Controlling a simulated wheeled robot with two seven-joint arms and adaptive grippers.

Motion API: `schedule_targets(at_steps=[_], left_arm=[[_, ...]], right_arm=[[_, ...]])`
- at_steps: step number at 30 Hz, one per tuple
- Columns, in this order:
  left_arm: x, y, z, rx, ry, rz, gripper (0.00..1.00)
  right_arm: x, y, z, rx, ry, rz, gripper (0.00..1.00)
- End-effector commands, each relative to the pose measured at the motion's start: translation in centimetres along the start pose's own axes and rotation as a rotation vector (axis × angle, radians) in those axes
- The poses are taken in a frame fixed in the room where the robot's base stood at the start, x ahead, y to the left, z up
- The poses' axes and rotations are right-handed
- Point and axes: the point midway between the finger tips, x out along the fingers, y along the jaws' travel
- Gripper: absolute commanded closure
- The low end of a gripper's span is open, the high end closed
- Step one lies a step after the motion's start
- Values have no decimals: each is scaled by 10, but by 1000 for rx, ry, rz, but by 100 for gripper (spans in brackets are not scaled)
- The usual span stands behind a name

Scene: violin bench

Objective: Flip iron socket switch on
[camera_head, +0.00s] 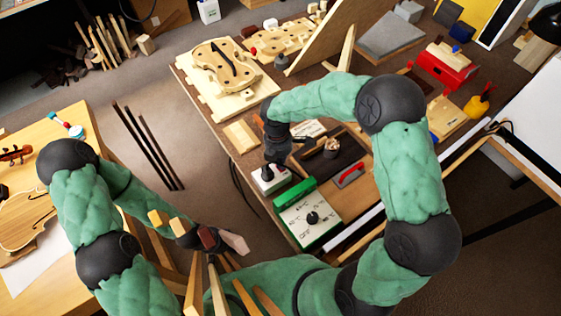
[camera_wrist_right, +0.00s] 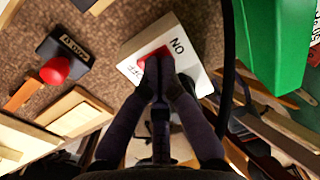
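The socket switch is a small white box (camera_head: 270,179) on the bench, near its left edge in the head view. In the right wrist view the white switch box (camera_wrist_right: 190,62) shows a red rocker (camera_wrist_right: 150,53) between the labels ON and OFF. My right gripper (camera_wrist_right: 158,68) looks shut and empty, its fingertips together at the rocker and partly covering it. Whether they press on it, I cannot tell. In the head view my right gripper (camera_head: 277,150) is just above the box. My left gripper (camera_head: 196,238) is low at the left, among wooden sticks; its fingers are unclear.
A green and white box with a dial (camera_head: 309,216) stands beside the switch. A dark box with a red button (camera_wrist_right: 62,66) is left of it in the wrist view. A violin body (camera_head: 222,66) lies farther back. A red-handled tool (camera_head: 350,175) lies right of the switch.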

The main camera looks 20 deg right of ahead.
Motion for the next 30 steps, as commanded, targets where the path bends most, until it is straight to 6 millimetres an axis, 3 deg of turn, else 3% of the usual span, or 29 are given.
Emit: schedule_targets(at_steps=[11,30], left_arm=[[20,-7,-1,0,0,0,43],[13,-5,0,0,0,0,43]], right_arm=[[12,-4,1,0,-2,197,100],[10,11,-1,-2,0,186,100]])
